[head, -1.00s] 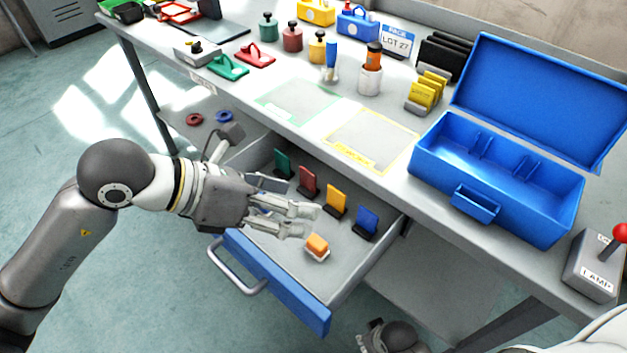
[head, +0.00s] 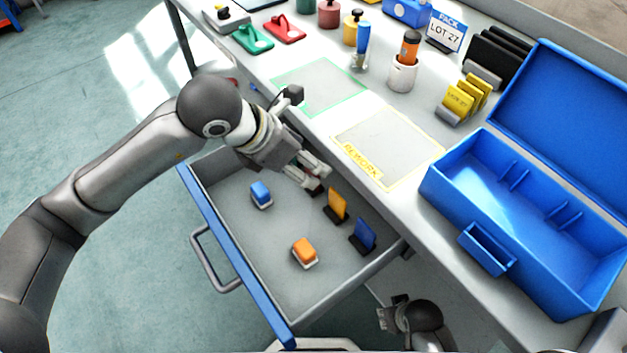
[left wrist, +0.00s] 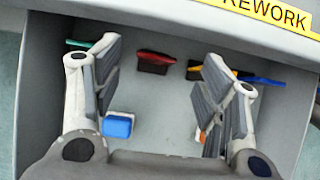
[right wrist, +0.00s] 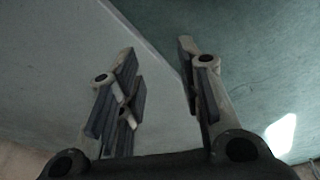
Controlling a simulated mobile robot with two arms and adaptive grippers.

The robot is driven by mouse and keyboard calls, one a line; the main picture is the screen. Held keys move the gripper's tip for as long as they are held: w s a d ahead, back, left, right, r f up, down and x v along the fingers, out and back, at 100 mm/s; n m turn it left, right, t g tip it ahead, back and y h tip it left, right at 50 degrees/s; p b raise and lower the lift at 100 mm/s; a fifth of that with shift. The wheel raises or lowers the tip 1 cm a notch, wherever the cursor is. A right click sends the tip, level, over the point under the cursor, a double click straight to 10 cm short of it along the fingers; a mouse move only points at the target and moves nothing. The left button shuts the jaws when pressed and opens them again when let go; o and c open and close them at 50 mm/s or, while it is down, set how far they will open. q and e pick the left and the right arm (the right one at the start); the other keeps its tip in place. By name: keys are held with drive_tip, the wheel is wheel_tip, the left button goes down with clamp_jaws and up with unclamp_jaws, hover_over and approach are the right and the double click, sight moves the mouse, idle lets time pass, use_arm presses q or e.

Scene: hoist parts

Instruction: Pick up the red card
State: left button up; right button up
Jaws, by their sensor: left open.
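The red card (left wrist: 153,62) stands in a dark holder in the open drawer, between my left gripper's fingers as the left wrist view shows it, and beyond their tips. In the head view it is mostly hidden behind that gripper. My left gripper (head: 310,178) is open and empty above the back of the drawer; it also shows in the left wrist view (left wrist: 160,65). My right gripper (right wrist: 158,55) is open and empty, low beside the bench; it also shows in the head view (head: 388,314).
In the drawer (head: 235,255) stand a yellow card (head: 336,204), a blue card (head: 363,236) and a green card (left wrist: 82,44). A blue block (head: 261,193) and an orange block (head: 304,251) lie nearer the front. The bench edge overhangs the drawer's back. A blue toolbox (head: 450,205) stands above.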

sight(319, 189)
use_arm(q)
drive_tip(key=x, duration=0.4)
drive_tip(key=shift+a+f, duration=0.2)
drive_tip(key=shift+f, duration=0.1)
drive_tip(key=shift+w+d+f, duration=0.3)
drive_tip(key=shift+f, duration=0.15)
drive_tip(key=c, duration=1.4)
use_arm(e)
drive_tip(key=shift+w+r, duration=0.25)
drive_tip(key=shift+r, duration=0.55)
use_arm(q)
drive_tip(key=shift+o, duration=0.2)
drive_tip(key=shift+r, duration=0.1)
